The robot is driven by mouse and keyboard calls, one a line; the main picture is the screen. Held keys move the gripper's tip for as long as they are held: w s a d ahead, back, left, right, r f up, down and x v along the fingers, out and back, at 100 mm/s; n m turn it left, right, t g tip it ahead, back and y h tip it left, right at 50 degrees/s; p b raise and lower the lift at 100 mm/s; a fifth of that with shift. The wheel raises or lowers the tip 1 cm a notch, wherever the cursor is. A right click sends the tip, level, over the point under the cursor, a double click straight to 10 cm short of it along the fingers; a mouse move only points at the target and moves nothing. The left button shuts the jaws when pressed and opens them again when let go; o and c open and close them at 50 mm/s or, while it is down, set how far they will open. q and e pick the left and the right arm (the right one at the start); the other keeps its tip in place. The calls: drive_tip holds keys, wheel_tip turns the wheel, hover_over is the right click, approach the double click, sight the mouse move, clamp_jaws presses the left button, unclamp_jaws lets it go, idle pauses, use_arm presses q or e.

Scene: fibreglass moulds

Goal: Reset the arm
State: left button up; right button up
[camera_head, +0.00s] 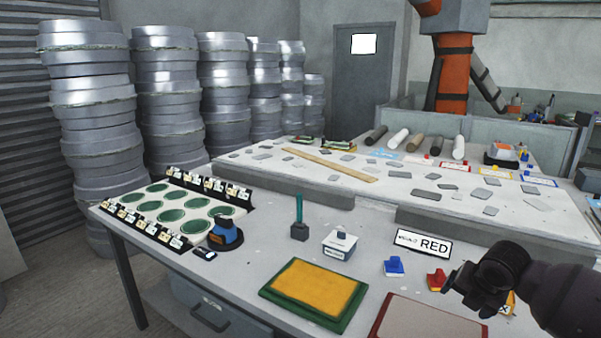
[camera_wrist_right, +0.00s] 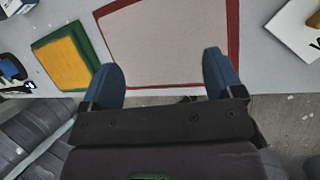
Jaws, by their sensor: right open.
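My right gripper (camera_head: 463,297) hangs over the right front part of the grey table in the head view. In the right wrist view its two blue fingers (camera_wrist_right: 164,82) are spread apart with nothing between them, so it is open and empty. Beyond the fingertips lies a grey board with a red rim (camera_wrist_right: 236,30), which also shows at the table's front edge in the head view (camera_head: 384,320). My left gripper is in neither view.
A yellow pad with a green rim (camera_head: 315,290), a blue block (camera_head: 394,266), a red block (camera_head: 437,279) and a RED sign (camera_head: 423,244) are nearby. A tray with green discs (camera_head: 150,205) stands left. A raised slab with grey pieces (camera_head: 400,185) lies behind.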

drive_tip(key=w+a+r+m+t+y, duration=0.2)
drive_tip(key=w+a+r+m+t, duration=0.1)
drive_tip(key=a+m+t, duration=0.4)
drive_tip(key=s+a+f+m+t+y, duration=0.15)
drive_tip(key=s+a+f+m, duration=0.35)
drive_tip(key=m, duration=0.5)
drive_tip(key=s+d+f+m+h, duration=0.1)
drive_tip(key=s+f+m, duration=0.2)
drive_tip(key=s+f, duration=0.3)
drive_tip(key=s+d+f+m+g+h, duration=0.1)
drive_tip(key=s+f+m, duration=0.2)
drive_tip(key=s, duration=1)
drive_tip(key=s+d+f+m+g+h, duration=0.1)
drive_tip(key=s+f+m, duration=0.3)
drive_tip(key=s+f, duration=0.5)
drive_tip(key=shift+s+f+h, duration=0.15)
drive_tip(key=shift+f+h, duration=0.15)
drive_tip(key=shift+h, duration=0.05)
